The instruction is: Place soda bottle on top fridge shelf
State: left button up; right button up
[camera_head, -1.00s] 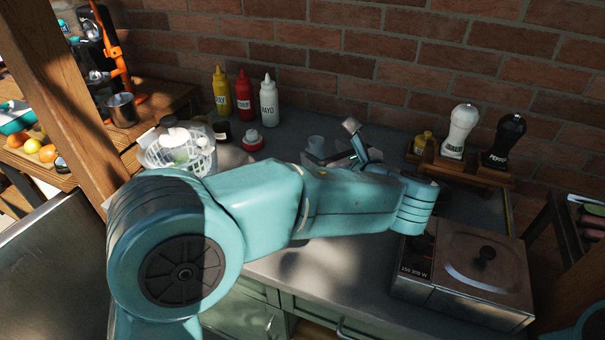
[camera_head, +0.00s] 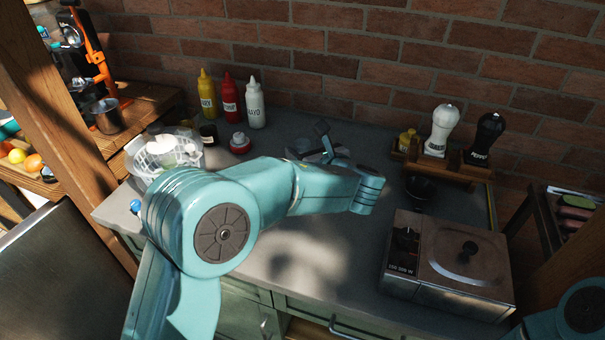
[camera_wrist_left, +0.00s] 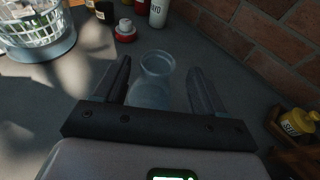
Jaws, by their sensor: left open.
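My left gripper (camera_head: 325,143) is over the back of the counter, mostly hidden behind its own wrist in the head view. In the left wrist view its two fingers (camera_wrist_left: 159,72) are spread apart, one on each side of a clear bluish vessel (camera_wrist_left: 155,82) with a round open rim. The fingers look apart from it, and its lower part is hidden by the gripper. I cannot make out a soda bottle for certain; a small blue round top (camera_head: 135,206) shows at the counter's left edge. No fridge shelf is clearly visible. My right gripper is not in view.
Mustard (camera_head: 207,95), ketchup (camera_head: 230,101) and mayo (camera_head: 254,105) bottles stand by the brick wall. A white basket (camera_head: 160,155) is left of them. A wooden rack (camera_head: 450,168) holds shakers. A metal cooker (camera_head: 447,268) is at right. The middle of the counter is clear.

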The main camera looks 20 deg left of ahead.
aim_at(300, 144)
pick_arm(q)
jog(key=x, duration=0.4)
jog(key=shift+s+a+f+p, duration=0.1)
jog(key=shift+s+a+p, duration=0.1)
jog(key=shift+p, duration=0.15)
jog(key=shift+d, duration=0.1)
jog(key=shift+c, duration=0.3)
grip_shut()
